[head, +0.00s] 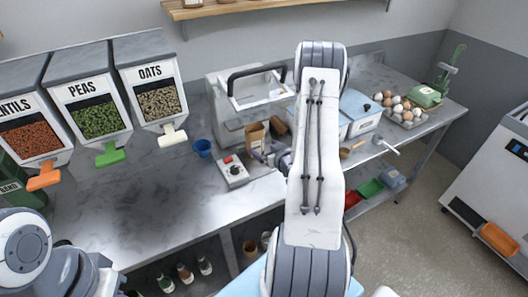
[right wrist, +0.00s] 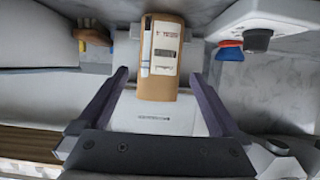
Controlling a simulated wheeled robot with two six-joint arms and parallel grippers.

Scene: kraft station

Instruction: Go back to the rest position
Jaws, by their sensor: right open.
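My right arm reaches across the middle of the head view, and its gripper (head: 283,160) is partly hidden behind my arm link. In the right wrist view the gripper (right wrist: 158,76) is open, with two dark purple fingers spread apart. A brown kraft pouch (right wrist: 154,92) with a pale label shows between and beyond the fingertips, with gaps on both sides. The pouch also shows in the head view (head: 256,133), upright by the sealing machine (head: 222,98). My left arm is only partly visible at the lower left of the head view; its gripper is out of view.
Lentils, peas (head: 93,118) and oats (head: 158,100) dispensers stand at the left. Eggs on a tray (head: 408,122) are at the right. The front left counter is clear.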

